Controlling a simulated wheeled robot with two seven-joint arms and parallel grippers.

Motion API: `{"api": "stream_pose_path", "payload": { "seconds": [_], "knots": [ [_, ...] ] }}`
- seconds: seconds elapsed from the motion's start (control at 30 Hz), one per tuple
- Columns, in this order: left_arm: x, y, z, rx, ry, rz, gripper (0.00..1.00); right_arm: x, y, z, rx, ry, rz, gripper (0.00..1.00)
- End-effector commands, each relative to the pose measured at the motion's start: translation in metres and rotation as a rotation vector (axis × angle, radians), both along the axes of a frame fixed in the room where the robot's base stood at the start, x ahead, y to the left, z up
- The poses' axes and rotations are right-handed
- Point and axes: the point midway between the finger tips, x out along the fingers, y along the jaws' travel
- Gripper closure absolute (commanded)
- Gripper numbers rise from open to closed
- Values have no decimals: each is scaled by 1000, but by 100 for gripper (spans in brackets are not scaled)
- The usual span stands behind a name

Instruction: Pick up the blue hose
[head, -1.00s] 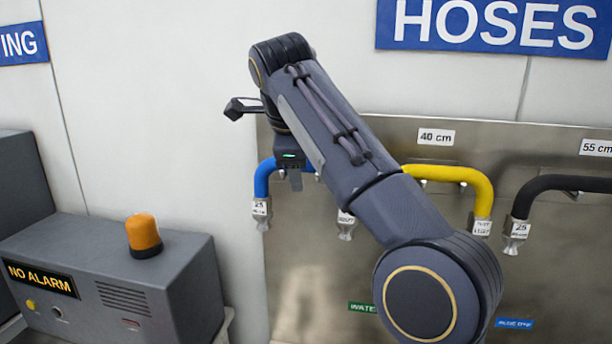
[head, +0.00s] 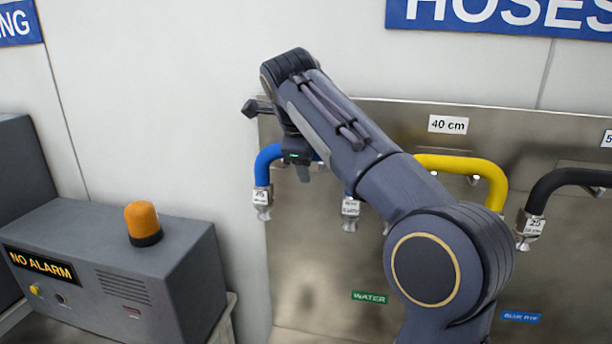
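The blue hose (head: 263,170) hangs as an arch on the metal panel, left of the yellow hose. Its two ends point down and carry silver fittings with white tags, one at the left (head: 262,203) and one at the right (head: 350,215). My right arm reaches up from the lower right and hides part of the arch. My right gripper (head: 303,173) points down at the top of the arch, overlapping it in the picture. Its fingers are small and dark, so I cannot tell whether they are shut or touch the hose. My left gripper is not in view.
A yellow hose (head: 480,167) and a black hose (head: 545,185) hang to the right on the steel panel (head: 310,260). A grey alarm box (head: 180,280) with an orange lamp (head: 142,222) stands at the lower left. Bare white wall lies between the box and panel.

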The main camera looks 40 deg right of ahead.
Motion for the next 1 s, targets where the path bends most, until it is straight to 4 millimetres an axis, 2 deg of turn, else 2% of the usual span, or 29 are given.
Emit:
{"api": "stream_pose_path", "payload": {
  "seconds": [0.13, 0.17, 0.53, 0.83, 1.0],
  "knots": [
    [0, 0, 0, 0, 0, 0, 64, 0, 0, 0, 0, 0, -1, 46],
    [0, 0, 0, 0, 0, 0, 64, 0, 0, 0, 0, 0, -1, 49],
    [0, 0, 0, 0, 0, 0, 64, 0, 0, 0, 0, 0, 0, 97],
    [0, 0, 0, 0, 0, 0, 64, 0, 0, 2, -1, -2, 0, 98],
    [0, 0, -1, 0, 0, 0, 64, 0, -1, 10, -2, -4, -2, 98]
  ]
}}
